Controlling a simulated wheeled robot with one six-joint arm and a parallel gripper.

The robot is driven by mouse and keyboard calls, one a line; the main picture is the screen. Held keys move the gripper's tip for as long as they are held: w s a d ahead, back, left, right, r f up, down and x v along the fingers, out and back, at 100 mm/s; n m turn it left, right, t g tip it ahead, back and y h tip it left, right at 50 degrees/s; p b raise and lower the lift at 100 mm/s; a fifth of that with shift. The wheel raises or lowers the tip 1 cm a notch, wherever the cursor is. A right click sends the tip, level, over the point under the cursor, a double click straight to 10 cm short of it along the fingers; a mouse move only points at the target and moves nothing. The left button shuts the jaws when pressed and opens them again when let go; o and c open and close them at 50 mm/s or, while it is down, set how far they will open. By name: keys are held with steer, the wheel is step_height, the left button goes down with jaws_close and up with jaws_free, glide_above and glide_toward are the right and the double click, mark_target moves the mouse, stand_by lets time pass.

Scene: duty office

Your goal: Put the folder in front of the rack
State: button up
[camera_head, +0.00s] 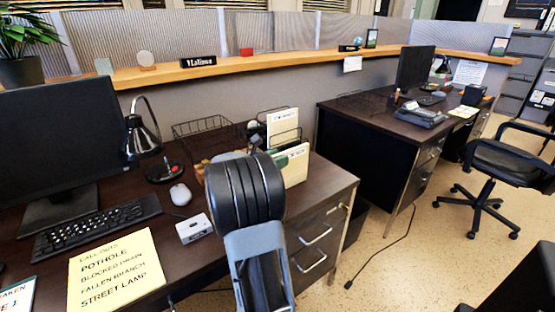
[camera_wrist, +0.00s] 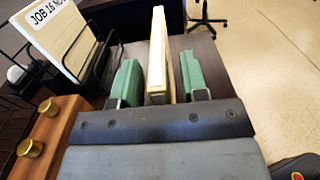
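A cream folder (camera_wrist: 158,55) stands upright, edge-on, between the two green fingers of my gripper (camera_wrist: 161,82) in the wrist view. The fingers are apart, with a narrow gap seen on the right side of the folder. In the head view the folder (camera_head: 296,166) stands at the right part of the near desk, and my arm hides most of my gripper. The black wire rack (camera_wrist: 101,62) is left of the fingers in the wrist view and holds another cream folder (camera_wrist: 60,30) with a job label. I cannot tell whether the folder in my gripper touches the desk.
Brass weights (camera_wrist: 47,106) sit on a brown wooden block beside the rack. The desk's right edge is close to the folder.

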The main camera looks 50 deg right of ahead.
steer(key=p+v, duration=0.2)
steer(key=v, duration=1)
steer(key=s+a+f+m+t+y, duration=0.1)
steer(key=s+a+f+m+y, duration=0.1)
steer(key=a, duration=0.3)
steer(key=s+a+f+m+t+y, duration=0.1)
steer(key=s+a+f+m+y, duration=0.1)
steer(key=a+m+y, duration=0.1)
steer(key=s+a+f+m+t+y, duration=0.1)
steer(key=s+a+m+t+y, duration=0.1)
steer(key=a+y, duration=0.3)
steer(key=shift+s+a+f+m, duration=0.1)
steer(key=shift+a+f+m, duration=0.15)
steer(key=shift+a, duration=0.2)
steer(key=shift+s+a+f+m, duration=0.15)
steer(key=shift+a+m, duration=0.1)
steer(key=shift+a, duration=0.25)
steer(key=a+m+t+y, duration=0.1)
steer(key=a+m+y, duration=0.1)
steer(key=a, duration=0.2)
steer(key=s+a+f+m+t+y, duration=0.1)
steer(key=a+m+t+y, duration=0.1)
steer(key=a, duration=0.3)
steer(key=a+m+t+y, duration=0.1)
steer(key=a+m+y, duration=0.1)
steer(key=a, duration=0.3)
steer(key=shift+s+f+t+y, duration=0.15)
steer(key=shift+s+t+y, duration=0.15)
steer(key=shift+y, duration=0.2)
